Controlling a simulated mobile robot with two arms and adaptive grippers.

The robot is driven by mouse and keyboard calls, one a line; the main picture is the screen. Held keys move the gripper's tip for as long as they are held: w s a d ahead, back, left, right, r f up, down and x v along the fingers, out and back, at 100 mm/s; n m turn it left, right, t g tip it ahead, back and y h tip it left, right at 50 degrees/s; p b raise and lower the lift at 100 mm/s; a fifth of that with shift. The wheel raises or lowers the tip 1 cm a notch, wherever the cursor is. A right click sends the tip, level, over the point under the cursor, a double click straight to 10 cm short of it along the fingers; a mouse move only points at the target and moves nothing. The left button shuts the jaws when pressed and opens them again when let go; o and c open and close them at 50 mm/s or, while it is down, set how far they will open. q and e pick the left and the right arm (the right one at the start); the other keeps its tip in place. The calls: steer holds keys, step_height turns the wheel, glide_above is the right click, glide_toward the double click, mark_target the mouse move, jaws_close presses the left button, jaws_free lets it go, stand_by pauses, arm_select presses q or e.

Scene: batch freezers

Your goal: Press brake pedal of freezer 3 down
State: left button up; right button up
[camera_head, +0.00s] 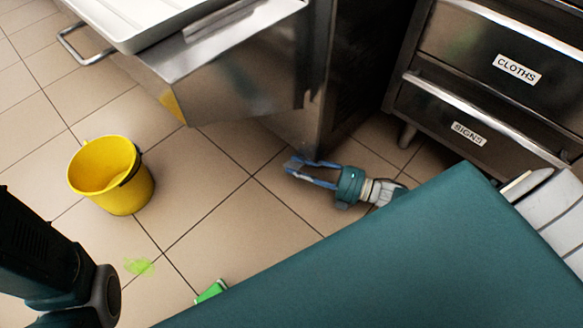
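A stainless steel unit (240,68) stands at the top middle. No number shows on it, so I cannot tell whether it is freezer 3. I cannot make out a brake pedal; the area under the unit is mostly hidden. My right gripper (293,166) is low over the floor, just in front of the unit's lower corner. Its two blue-grey fingers point left and are apart, with floor tiles showing between them. I see nothing held in it. Part of my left arm shows at the lower left, but its gripper is out of view.
A yellow bucket (118,184) stands on the tiles at the left. A green smear (139,266) and a green object (211,291) are on the floor nearer me. Drawers labelled CLOTHS (470,45) and SIGNS (455,112) stand at the right. The middle floor is clear.

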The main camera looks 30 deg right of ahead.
steer(key=shift+x, duration=1.05)
jaws_close()
steer(key=shift+f, duration=0.1)
steer(key=shift+d+f+n+g+h+p, duration=0.1)
steer(key=shift+f+n+g+h+p, duration=0.2)
steer(key=shift+f+n+h+p, duration=0.5)
steer(key=shift+w+d+f+n+g, duration=0.15)
steer(key=shift+f+n, duration=0.25)
steer(key=shift+n, duration=0.4)
steer(key=shift+s+d+f+n+g, duration=0.15)
steer(key=shift+f+n, duration=0.3)
steer(key=shift+n, duration=0.35)
steer(key=shift+w, duration=0.1)
